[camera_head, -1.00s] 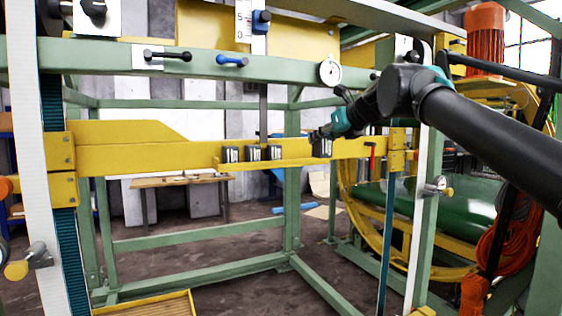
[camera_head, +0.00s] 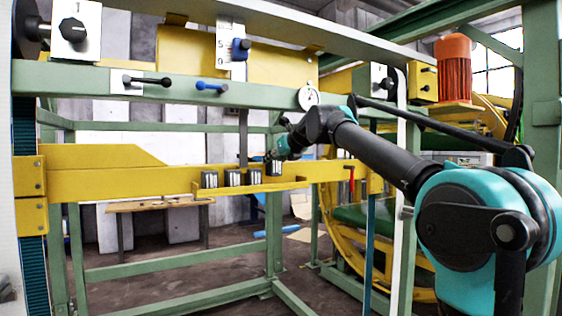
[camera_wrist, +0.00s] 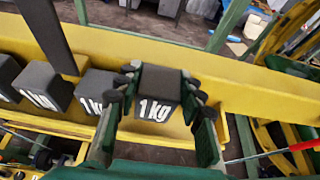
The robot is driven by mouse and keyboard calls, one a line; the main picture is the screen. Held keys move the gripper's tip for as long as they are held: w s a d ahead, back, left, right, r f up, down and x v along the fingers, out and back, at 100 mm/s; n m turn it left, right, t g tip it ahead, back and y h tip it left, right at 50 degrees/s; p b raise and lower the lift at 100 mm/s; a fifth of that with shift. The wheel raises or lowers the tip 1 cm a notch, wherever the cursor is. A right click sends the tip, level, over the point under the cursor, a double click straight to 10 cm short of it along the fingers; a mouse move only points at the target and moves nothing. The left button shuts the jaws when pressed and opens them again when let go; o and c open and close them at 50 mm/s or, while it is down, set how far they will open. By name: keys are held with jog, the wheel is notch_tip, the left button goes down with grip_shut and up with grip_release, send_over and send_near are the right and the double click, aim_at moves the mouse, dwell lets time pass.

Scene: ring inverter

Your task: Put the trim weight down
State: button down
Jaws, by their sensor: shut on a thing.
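The trim weight (camera_wrist: 159,92) is a dark block marked "1 kg". My gripper (camera_wrist: 163,84) is shut on it, with a finger on each side. In the head view the weight (camera_head: 274,168) is at the right end of a row of similar weights, slightly higher than them. It is over the ledge (camera_head: 262,188) of the yellow beam (camera_head: 110,182). I cannot tell whether its underside touches the ledge. The nearest standing weight (camera_wrist: 94,90) is just left of my gripper, with a small gap.
Two more weights (camera_wrist: 42,88) (camera_head: 210,180) stand further left on the ledge. A dark vertical bar (camera_wrist: 46,30) rises behind the row. A red-handled tool (camera_wrist: 304,145) is right of my gripper. The ledge right of the held weight looks clear. Green frame posts stand around.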

aim_at(277, 166)
jog(key=shift+w+a, duration=0.25)
jog(key=shift+w, duration=0.1)
jog(key=shift+f, duration=1.7)
jog(key=shift+f, duration=0.1)
jog(key=c, duration=1.2)
grip_release()
jog(key=v, duration=1.2)
jog(key=shift+d, duration=0.1)
